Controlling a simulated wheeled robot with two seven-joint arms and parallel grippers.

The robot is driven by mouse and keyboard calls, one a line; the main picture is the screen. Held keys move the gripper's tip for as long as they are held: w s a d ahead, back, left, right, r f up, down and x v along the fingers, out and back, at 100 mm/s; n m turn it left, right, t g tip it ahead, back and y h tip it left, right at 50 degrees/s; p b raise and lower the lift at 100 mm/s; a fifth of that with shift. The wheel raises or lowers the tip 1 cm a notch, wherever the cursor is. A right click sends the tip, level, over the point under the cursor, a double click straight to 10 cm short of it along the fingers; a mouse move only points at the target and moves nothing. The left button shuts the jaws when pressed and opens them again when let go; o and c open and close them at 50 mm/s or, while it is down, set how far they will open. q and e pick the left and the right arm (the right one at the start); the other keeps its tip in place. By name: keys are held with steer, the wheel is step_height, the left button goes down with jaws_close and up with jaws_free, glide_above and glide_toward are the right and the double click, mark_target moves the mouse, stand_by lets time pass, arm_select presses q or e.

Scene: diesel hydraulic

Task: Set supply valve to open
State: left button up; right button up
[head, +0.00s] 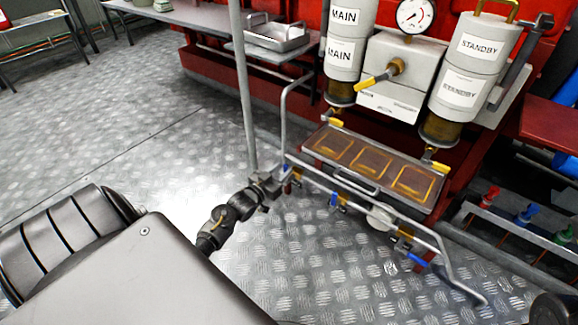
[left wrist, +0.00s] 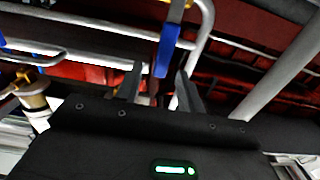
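Several small blue-handled valves sit on the grey pipework below the filter unit. One blue handle (head: 286,169) is at the left end of the pipe, another (head: 333,200) is at its middle, and a third (head: 417,260) is at lower right. No label shows which is the supply valve. My left gripper (head: 270,184) is at the left end of the pipework, close to the left blue handle. In the left wrist view, the fingers (left wrist: 160,84) stand apart, with a blue handle (left wrist: 163,56) in line with the gap between them. Contact cannot be told. My right gripper is not visible.
MAIN (head: 341,54) and STANDBY (head: 460,87) canisters flank a gauge (head: 416,15) and a yellow-handled lever (head: 372,81). A tray (head: 380,168) lies above the pipework. A grey upright post (head: 242,90) stands just behind my left gripper.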

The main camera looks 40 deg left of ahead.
arm_select(q)
steer(key=shift+w+b, duration=0.8)
steer(key=shift+w, duration=1.5)
jaws_close()
